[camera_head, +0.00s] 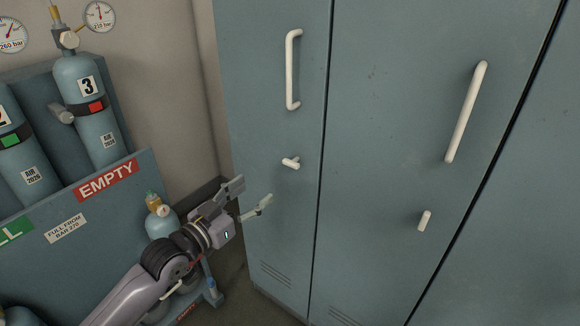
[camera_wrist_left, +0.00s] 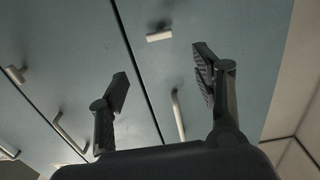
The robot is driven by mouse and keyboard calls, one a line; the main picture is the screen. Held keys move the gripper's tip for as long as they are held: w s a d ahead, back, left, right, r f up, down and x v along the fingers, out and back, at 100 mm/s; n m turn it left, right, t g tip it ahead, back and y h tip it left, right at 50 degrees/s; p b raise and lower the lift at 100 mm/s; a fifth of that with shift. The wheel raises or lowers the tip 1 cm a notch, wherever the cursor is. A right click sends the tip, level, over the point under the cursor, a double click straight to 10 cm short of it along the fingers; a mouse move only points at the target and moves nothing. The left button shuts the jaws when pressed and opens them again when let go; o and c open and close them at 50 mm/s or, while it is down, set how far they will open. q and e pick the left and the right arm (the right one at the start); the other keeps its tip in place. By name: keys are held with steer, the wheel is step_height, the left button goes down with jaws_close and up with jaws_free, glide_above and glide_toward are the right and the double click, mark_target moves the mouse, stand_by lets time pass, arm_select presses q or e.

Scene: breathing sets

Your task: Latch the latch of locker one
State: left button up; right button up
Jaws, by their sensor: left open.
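The left blue-grey locker door (camera_head: 262,220) has a long white handle (camera_head: 291,70) and, below it, a small white latch (camera_head: 291,162) lying roughly sideways. No number shows on the door. In the left wrist view, this latch (camera_wrist_left: 159,36) sits beyond the fingertips and its handle (camera_wrist_left: 178,117) shows between the fingers. My left gripper (camera_head: 249,196) is open and empty, below and left of the latch, apart from it. Its spread fingers also show in the wrist view (camera_wrist_left: 160,76). My right gripper is not in view.
The locker to the right has its own handle (camera_head: 466,112) and an upright latch (camera_head: 424,220). At left, a blue rack (camera_head: 95,240) with an EMPTY sign holds gas cylinders (camera_head: 88,110). A smaller cylinder (camera_head: 161,222) stands close beside my left arm.

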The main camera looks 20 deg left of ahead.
mark_target(289, 164)
arm_select(q)
steer(key=x, duration=1.3)
steer(key=shift+w+p, duration=0.1)
steer(key=shift+p, duration=0.2)
steer(key=shift+w+d+f, duration=0.1)
steer(key=shift+w+d, duration=0.05)
steer(key=shift+w, duration=0.25)
steer(key=shift+c, duration=0.6)
steer(key=c, duration=1)
